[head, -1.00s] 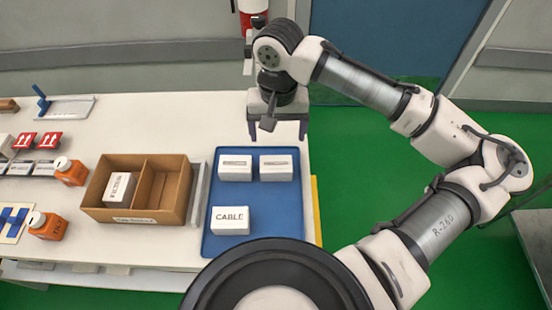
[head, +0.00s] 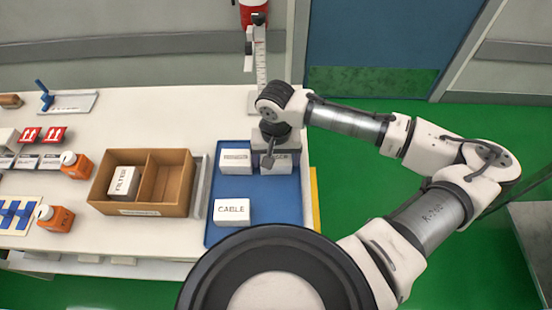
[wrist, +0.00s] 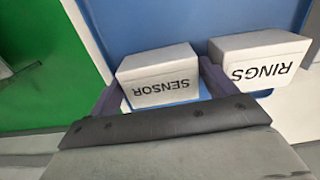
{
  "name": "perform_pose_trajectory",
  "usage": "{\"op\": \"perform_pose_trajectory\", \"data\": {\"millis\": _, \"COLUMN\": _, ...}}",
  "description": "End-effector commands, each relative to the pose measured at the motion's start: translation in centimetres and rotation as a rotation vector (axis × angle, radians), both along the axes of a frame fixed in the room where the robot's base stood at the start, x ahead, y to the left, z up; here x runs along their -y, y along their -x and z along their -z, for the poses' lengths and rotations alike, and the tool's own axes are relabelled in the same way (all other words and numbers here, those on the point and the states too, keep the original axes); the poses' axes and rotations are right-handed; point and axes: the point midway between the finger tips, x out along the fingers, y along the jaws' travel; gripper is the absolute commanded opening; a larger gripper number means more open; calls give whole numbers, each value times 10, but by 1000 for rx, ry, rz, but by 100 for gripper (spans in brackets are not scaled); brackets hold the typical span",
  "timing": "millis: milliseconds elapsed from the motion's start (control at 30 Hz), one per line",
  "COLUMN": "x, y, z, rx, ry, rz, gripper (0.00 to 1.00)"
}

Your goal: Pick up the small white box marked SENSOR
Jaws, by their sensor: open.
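The small white box marked SENSOR (wrist: 160,76) lies on the blue tray (head: 278,220). In the wrist view it is between the two purple fingers of my gripper (wrist: 160,92), one on each side. My gripper is open, and I cannot tell whether either finger touches the box. In the head view my gripper (head: 275,150) is over the right back box (head: 280,168) and hides part of it. A similar white box marked RINGS (wrist: 262,63) is close beside my right-hand finger in the wrist view.
A white CABLE box (head: 232,211) lies at the tray's front left. Left of the tray is a divided cardboard box (head: 165,205) with a white FILTER box (head: 123,181) inside. Orange bottles (head: 76,165) stand further left. The tray's front right is bare.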

Motion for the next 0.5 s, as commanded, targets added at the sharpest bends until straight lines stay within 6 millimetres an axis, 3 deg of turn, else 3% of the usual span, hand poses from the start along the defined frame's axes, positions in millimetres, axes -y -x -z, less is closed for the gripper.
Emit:
{"op": "perform_pose_trajectory", "data": {"millis": 167, "x": 0, "y": 0, "z": 1, "rx": 0, "ry": 0, "rz": 0, "gripper": 84}}
{"op": "perform_pose_trajectory", "data": {"millis": 433, "x": 0, "y": 0, "z": 0, "rx": 0, "ry": 0, "rz": 0, "gripper": 50}}
{"op": "perform_pose_trajectory", "data": {"millis": 500, "x": 0, "y": 0, "z": 0, "rx": 1, "ry": 0, "rz": 0, "gripper": 48}}
